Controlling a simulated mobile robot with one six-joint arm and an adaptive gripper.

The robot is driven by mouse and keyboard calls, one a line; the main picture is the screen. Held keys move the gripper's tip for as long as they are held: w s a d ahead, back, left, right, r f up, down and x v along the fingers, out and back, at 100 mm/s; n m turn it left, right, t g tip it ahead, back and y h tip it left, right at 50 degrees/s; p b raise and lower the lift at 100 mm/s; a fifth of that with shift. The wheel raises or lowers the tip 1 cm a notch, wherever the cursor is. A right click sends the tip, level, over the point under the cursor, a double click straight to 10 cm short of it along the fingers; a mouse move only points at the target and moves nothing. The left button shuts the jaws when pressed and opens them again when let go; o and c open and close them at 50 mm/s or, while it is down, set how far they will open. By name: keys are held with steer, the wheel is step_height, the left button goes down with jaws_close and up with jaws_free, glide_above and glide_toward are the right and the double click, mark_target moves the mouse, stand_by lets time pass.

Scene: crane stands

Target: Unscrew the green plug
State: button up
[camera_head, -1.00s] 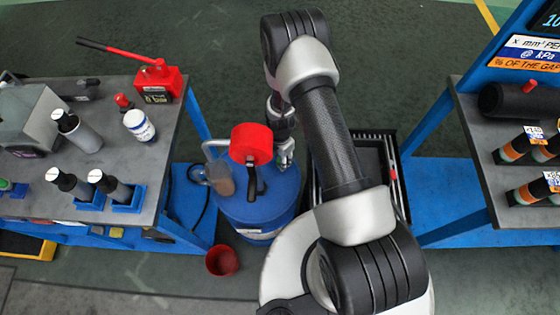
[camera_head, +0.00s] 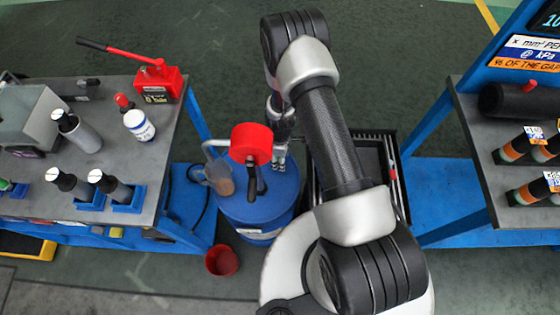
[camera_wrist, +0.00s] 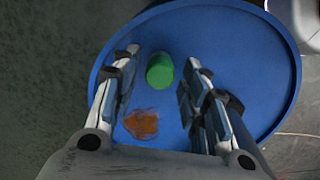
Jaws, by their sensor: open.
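The green plug (camera_wrist: 160,71) sits on the top of the blue drum (camera_wrist: 245,50), seen in the wrist view. It lies between and slightly beyond the fingertips of my open gripper (camera_wrist: 162,60). The fingers stand on either side of it, with a gap on both sides. In the head view my gripper (camera_head: 281,160) is over the right side of the blue drum (camera_head: 255,212), and the plug cannot be made out there. An orange-brown stain (camera_wrist: 141,124) marks the drum top between the fingers.
A red hand pump (camera_head: 251,143) with a clear jug (camera_head: 219,177) stands at the drum. A red cup (camera_head: 221,260) is on the floor. The left bench (camera_head: 150,205) holds several bottles and a red jack (camera_head: 158,83). A black tray (camera_head: 375,160) lies right of the drum.

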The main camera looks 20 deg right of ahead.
steer(key=m, duration=0.3)
steer(key=shift+m, duration=0.4)
steer(key=m, duration=0.4)
steer(key=shift+m, duration=0.3)
steer(key=m, duration=0.7)
steer(key=shift+c, duration=0.2)
jaws_close()
steer(key=shift+r, duration=0.1)
